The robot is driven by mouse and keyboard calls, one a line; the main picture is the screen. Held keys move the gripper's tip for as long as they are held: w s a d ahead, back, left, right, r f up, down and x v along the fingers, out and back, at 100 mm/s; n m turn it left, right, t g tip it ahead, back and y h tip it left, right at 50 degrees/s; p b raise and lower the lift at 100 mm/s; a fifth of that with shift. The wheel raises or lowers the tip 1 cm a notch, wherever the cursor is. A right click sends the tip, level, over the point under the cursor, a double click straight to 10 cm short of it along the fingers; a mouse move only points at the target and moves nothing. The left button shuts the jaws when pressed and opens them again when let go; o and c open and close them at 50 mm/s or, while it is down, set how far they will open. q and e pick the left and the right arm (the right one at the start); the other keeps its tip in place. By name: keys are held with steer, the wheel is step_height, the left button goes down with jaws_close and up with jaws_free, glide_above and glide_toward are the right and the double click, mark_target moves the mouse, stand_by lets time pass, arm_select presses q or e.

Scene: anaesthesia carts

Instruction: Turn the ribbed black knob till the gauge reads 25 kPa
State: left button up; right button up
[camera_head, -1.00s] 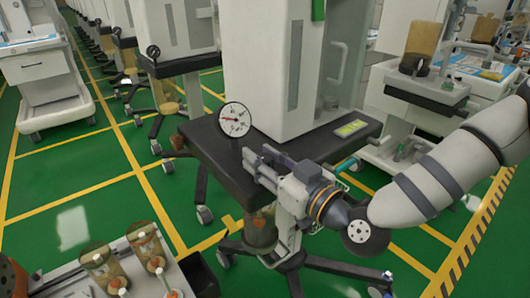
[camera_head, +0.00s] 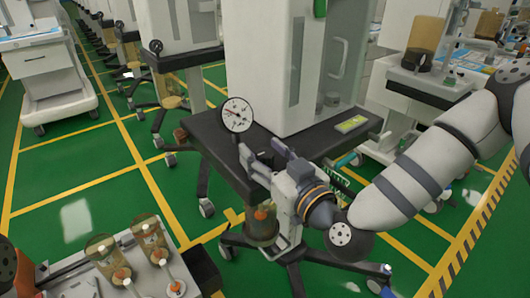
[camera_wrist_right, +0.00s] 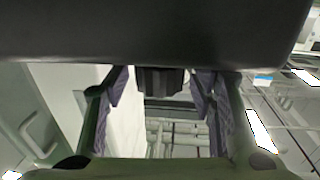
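The round white gauge (camera_head: 237,115) stands on the front edge of the dark cart top (camera_head: 225,150). Its needle slants to the upper left; the numbers are too small to read. My right gripper (camera_head: 262,160) is at the front edge of this top, just below the gauge. In the right wrist view, the ribbed black knob (camera_wrist_right: 161,80) hangs under a dark edge, between the two purple-padded fingers (camera_wrist_right: 160,95). The fingers are apart, with a narrow gap seeming to show on each side of the knob. The knob is hidden in the head view. My left gripper is out of view.
A tall white cabinet (camera_head: 265,60) rises behind the gauge. A cart with amber jars (camera_head: 100,250) stands at the lower left. Another cart with a brown jar (camera_head: 425,40) is at the right. Green floor is open to the left.

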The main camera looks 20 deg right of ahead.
mark_target(270, 159)
steer(key=v, duration=0.7)
steer(key=shift+s, duration=0.25)
steer(key=s+a+f+g+p, duration=0.2)
steer(key=s+f+g, duration=1)
steer(key=s+f, duration=0.8)
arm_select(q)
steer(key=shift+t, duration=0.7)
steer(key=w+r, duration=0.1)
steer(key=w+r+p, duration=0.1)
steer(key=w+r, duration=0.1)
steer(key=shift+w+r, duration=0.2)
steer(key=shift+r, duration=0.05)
arm_select(e)
steer(key=s+d+f+m+g+h, duration=0.1)
steer(key=s+d+f+g+h, duration=0.1)
steer(key=s, duration=0.6)
steer(key=s+d+f+m+g+h, duration=0.2)
steer(key=s+d+f+g, duration=0.2)
steer(key=s, duration=0.5)
steer(key=shift+d+g, duration=0.9)
steer(key=shift+d, duration=0.25)
